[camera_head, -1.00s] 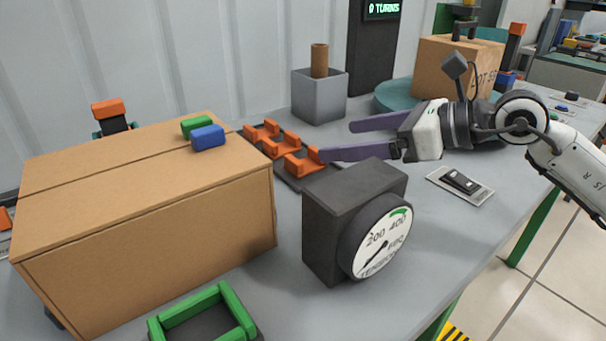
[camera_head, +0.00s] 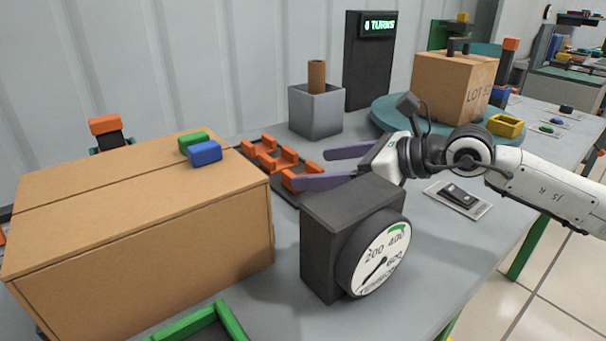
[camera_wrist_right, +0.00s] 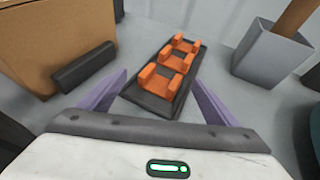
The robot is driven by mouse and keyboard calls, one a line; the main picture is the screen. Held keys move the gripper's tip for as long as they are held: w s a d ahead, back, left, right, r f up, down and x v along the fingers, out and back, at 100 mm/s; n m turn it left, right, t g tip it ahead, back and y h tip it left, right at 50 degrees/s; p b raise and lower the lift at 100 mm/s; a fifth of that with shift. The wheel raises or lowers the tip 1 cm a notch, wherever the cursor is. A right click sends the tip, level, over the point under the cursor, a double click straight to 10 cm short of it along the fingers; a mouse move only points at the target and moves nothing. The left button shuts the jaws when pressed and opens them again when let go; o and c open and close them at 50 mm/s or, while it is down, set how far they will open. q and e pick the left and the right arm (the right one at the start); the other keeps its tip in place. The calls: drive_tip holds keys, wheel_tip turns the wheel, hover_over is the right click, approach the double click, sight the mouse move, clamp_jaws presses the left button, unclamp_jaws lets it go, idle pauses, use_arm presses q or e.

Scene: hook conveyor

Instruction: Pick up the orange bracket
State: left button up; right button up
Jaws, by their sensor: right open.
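Three orange brackets stand in a row on a dark tray (camera_wrist_right: 149,101). The near bracket (camera_wrist_right: 160,80), the middle bracket (camera_wrist_right: 174,62) and the far bracket (camera_wrist_right: 184,43) all show in the right wrist view. In the head view the row lies behind the gauge, with the near bracket (camera_head: 302,177) partly covered by a finger. My right gripper (camera_head: 312,166) is open and empty. In the right wrist view its purple fingers (camera_wrist_right: 160,78) appear on either side of the tray's near end. I cannot tell its height above the tray. My left gripper is out of view.
A black gauge box (camera_head: 337,218) stands just in front of the right gripper. A large cardboard box (camera_head: 140,238) with green and blue blocks on top is at left. A grey bin (camera_head: 315,110) holding a brown cylinder stands behind the tray. A turntable (camera_head: 388,110) carries a carton.

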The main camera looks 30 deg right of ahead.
drive_tip(key=shift+f+p+x, duration=0.1)
drive_tip(key=shift+p+x, duration=0.15)
drive_tip(key=shift+x, duration=1.1)
drive_tip(key=shift+f+p+x, duration=0.15)
drive_tip(key=shift+p+x, duration=0.1)
drive_tip(key=shift+x, duration=1.05)
drive_tip(key=shift+d, duration=0.15)
drive_tip(key=c, duration=1)
drive_tip(key=shift+c, duration=0.3)
drive_tip(key=shift+r, duration=0.1)
